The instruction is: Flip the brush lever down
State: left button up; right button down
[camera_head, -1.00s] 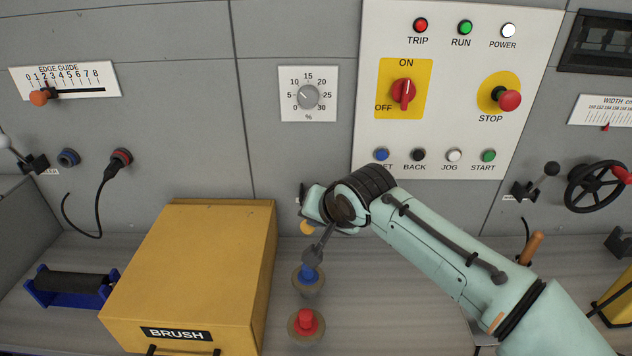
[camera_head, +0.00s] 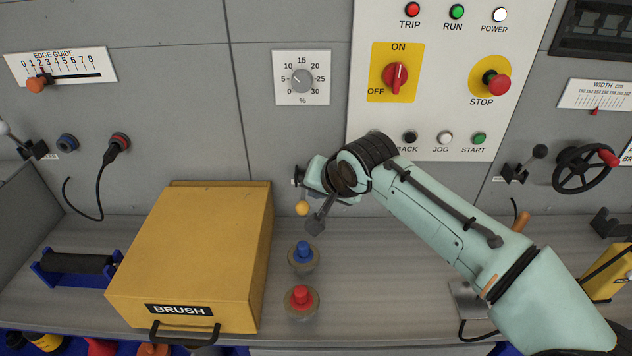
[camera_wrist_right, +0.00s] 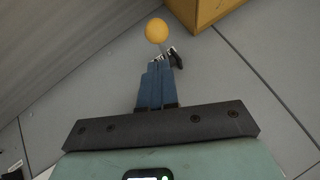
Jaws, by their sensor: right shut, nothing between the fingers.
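The lever right of the yellow BRUSH box (camera_head: 200,245) has a yellow ball knob (camera_head: 302,208) and a small dark bracket (camera_head: 298,176) at the wall. The knob appears below the bracket in the head view. My right gripper (camera_head: 316,226) comes in from the right, just right of and slightly below the knob. In the right wrist view the shut, empty fingers (camera_wrist_right: 160,62) point toward the knob (camera_wrist_right: 156,31), with a visible gap; the bracket (camera_wrist_right: 177,58) shows beside their tips. My arm hides part of the lever area. My left gripper is not in view.
Blue (camera_head: 303,250) and red (camera_head: 301,297) knobs stand on the worktop (camera_head: 390,290) below my right gripper. The control panel (camera_head: 440,95) is behind and above the arm. A dial (camera_head: 302,78) is on the wall above the lever. Open worktop lies below the forearm.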

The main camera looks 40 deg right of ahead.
jog(key=v, duration=1)
jog(key=shift+s+r+p, duration=0.15)
jog(key=shift+s+p, duration=0.2)
